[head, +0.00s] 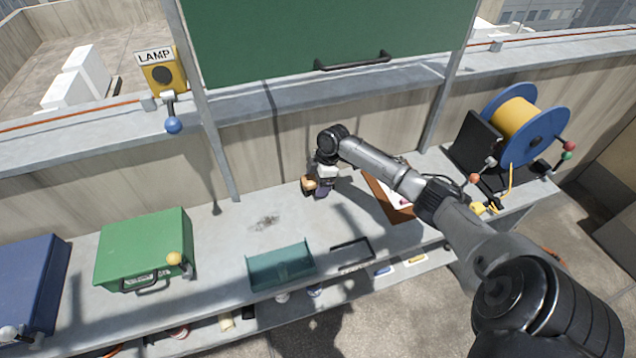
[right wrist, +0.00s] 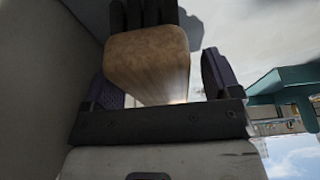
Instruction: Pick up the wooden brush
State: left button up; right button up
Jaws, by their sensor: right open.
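The wooden brush (head: 309,184) is on the grey workbench near the wall, partly hidden by my right gripper (head: 323,188). In the right wrist view, the brush's tan wooden block (right wrist: 148,62) fills the space between the two fingers of the right gripper (right wrist: 160,78), with dark bristles (right wrist: 150,15) beyond it. The fingers are open, one on each side of the block. A narrow gap shows on the right side; I cannot tell if the left finger touches. My left gripper is not in view.
A teal open tray (head: 281,267) and a dark frame (head: 351,249) lie nearer the bench front. A clipboard (head: 389,195) lies under my right arm. A green case (head: 145,245) stands left, a cable reel (head: 533,125) right. The wall is close behind the brush.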

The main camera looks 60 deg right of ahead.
jog(key=shift+w+a+f, duration=0.1)
jog(key=shift+w+f, duration=0.05)
jog(key=shift+f, duration=0.3)
jog(key=shift+f, duration=0.25)
jog(key=c, duration=1.1)
